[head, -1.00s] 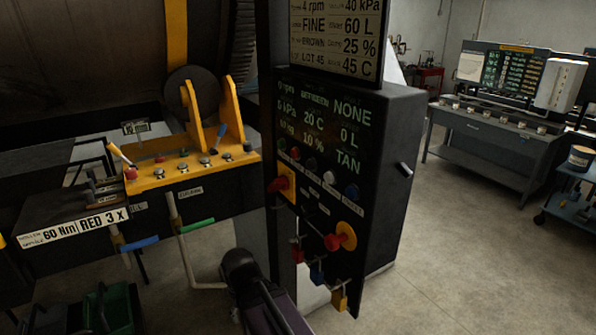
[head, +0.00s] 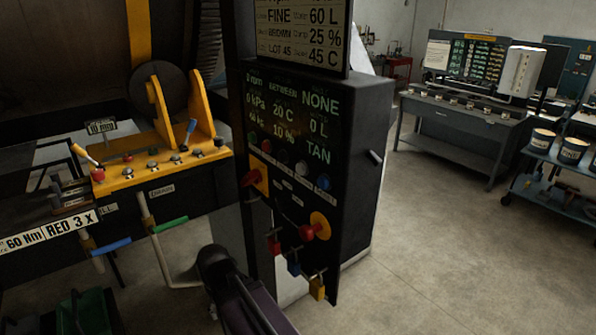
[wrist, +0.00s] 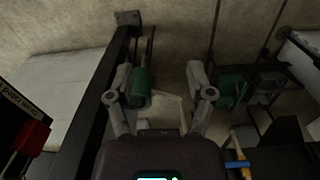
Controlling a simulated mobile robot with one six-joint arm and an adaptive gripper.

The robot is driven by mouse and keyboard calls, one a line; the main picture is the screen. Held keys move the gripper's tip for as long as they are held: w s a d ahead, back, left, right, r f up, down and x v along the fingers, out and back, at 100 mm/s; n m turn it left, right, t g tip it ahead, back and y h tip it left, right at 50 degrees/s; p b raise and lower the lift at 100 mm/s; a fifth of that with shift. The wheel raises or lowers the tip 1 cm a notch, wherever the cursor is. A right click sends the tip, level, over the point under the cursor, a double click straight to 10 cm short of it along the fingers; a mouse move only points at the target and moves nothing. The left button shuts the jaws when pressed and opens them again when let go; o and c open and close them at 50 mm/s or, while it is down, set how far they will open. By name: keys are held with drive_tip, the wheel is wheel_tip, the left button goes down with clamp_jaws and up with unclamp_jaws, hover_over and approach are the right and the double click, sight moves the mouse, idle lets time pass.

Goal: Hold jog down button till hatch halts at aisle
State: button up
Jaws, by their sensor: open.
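A yellow console (head: 150,175) with several buttons and levers is at the left, below the dark drum (head: 60,60). I cannot read which button is jog down. No hatch is identifiable on the visible part of the drum. My gripper (wrist: 160,85) is open and empty in the wrist view, pointing at the floor, away from the buttons.
Red, blue and yellow padlocks (head: 317,288) hang below the panel. Coloured valve handles (head: 170,225) hang below the console. A grey bench (head: 460,125) and a blue cart (head: 560,190) with tins stand at the right. The floor (head: 440,260) between is clear.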

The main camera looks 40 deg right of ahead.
clamp_jaws()
idle(1.4)
